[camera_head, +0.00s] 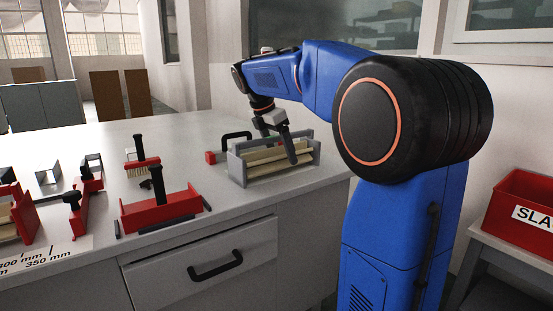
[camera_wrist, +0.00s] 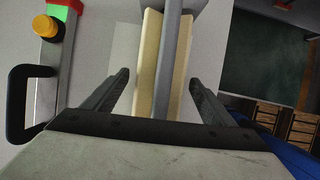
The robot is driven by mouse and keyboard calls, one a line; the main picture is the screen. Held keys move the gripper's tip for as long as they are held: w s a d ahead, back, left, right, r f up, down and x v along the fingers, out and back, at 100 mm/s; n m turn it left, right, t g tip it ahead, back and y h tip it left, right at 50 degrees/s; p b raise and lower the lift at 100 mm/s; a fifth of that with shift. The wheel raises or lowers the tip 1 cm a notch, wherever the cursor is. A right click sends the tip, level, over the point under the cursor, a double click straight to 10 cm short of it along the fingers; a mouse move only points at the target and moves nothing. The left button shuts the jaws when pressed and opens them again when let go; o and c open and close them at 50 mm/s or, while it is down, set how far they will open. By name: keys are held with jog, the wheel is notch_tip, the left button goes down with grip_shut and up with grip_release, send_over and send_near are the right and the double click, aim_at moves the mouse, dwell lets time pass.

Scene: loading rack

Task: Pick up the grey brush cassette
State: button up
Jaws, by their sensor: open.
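The grey brush cassette (camera_head: 238,168) stands on the table near its right end, with pale bristle strips along its long sides. In the wrist view its grey bar (camera_wrist: 168,60) runs between pale strips, in the gap between my fingers. My gripper (camera_head: 279,147) is over the cassette, its fingers pointing down, one in front of the near side. In the wrist view my gripper (camera_wrist: 160,95) is open, with one finger on each side of the cassette. I cannot tell whether either finger touches it. The far finger is mostly hidden in the head view.
Red cassettes (camera_head: 160,212) and several small parts stand further left. A red bin (camera_head: 520,205) is at far right.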

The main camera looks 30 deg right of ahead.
jog(key=shift+c, duration=0.3)
jog(key=c, duration=1.4)
jog(key=shift+r, duration=0.15)
